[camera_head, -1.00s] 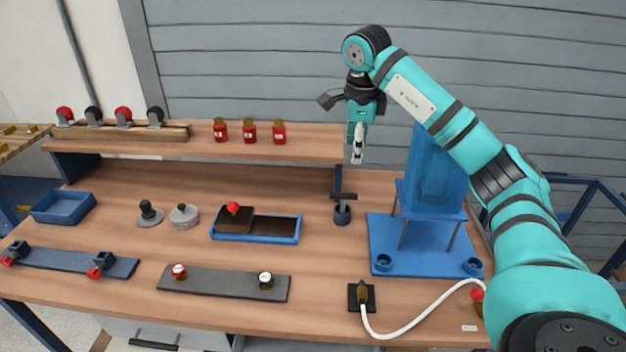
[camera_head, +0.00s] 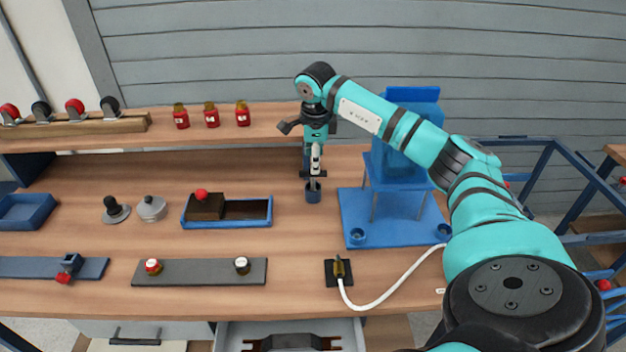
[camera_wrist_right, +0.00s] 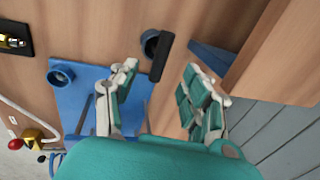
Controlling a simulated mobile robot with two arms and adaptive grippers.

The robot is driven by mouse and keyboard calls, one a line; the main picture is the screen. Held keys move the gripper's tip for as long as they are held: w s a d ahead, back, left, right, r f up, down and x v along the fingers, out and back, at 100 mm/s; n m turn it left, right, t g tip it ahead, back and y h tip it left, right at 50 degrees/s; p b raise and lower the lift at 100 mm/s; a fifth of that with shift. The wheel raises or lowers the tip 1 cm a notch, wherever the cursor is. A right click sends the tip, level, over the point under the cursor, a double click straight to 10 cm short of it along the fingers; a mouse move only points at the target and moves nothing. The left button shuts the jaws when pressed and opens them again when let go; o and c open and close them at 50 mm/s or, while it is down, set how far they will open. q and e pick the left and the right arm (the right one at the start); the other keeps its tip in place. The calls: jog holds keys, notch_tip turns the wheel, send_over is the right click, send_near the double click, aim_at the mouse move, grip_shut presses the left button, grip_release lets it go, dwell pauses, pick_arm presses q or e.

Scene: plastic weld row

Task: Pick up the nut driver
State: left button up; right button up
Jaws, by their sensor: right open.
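The nut driver, with a black T-shaped handle, stands in a small dark round holder (camera_head: 313,195) on the bench, left of the blue stand. Its handle is mostly covered by my right gripper (camera_head: 316,170) in the head view. In the right wrist view the black handle bar (camera_wrist_right: 162,57) shows beyond and between the fingertips of my right gripper (camera_wrist_right: 161,72), with the dark holder (camera_wrist_right: 150,43) beside it. The gripper is open, its fingers apart on either side; no contact shows. My left gripper is in neither view.
The blue stand (camera_head: 355,205) with a tall blue part is just right of the holder. A blue tray (camera_head: 250,222) lies to the left. A raised shelf (camera_head: 270,132) with red jars runs behind. A white hose (camera_head: 385,295) curves in front. Bare bench lies between.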

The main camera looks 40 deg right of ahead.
aim_at(313, 184)
jog(key=f, duration=0.2)
jog(key=w+f, duration=0.1)
jog(key=f, duration=0.1)
jog(key=shift+d+f+p, duration=0.1)
jog(key=shift+f+p, duration=0.25)
jog(key=shift+p, duration=0.05)
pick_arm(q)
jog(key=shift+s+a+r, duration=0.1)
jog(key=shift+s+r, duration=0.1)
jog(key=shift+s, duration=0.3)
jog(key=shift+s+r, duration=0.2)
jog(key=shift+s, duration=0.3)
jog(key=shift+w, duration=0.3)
pick_arm(e)
jog(key=shift+r, duration=0.1)
grip_shut()
